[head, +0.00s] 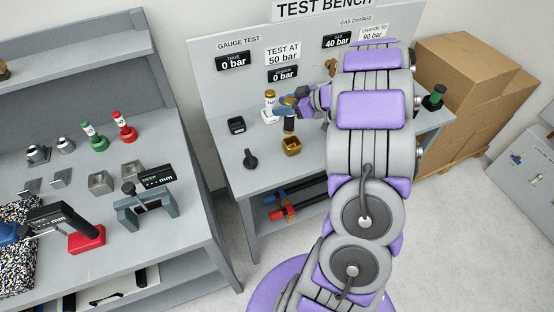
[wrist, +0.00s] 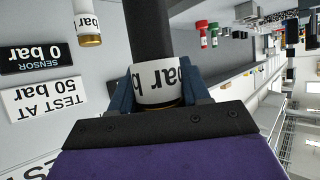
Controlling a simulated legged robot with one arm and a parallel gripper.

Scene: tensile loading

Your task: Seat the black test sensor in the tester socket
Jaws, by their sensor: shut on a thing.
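The black test sensor (head: 289,124) hangs roughly upright in my gripper (head: 289,109), above the bench. In the wrist view the sensor (wrist: 150,28) is a black cylinder with a white "bar" label band and a gold end. The blue fingers of my gripper (wrist: 167,88) are shut on it at the label band. A gold block with an opening (head: 291,146) sits on the bench just below and in front of the sensor; it looks like the tester socket. The sensor appears apart from it, though the exact gap cannot be told.
A white-labelled sensor (head: 269,107) stands just left of my gripper. A black square holder (head: 236,125) and a black knob (head: 250,160) are on the bench's left side. A green-and-black bottle-like sensor (head: 434,97) stands at right. The sign panel (head: 213,80) rises behind.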

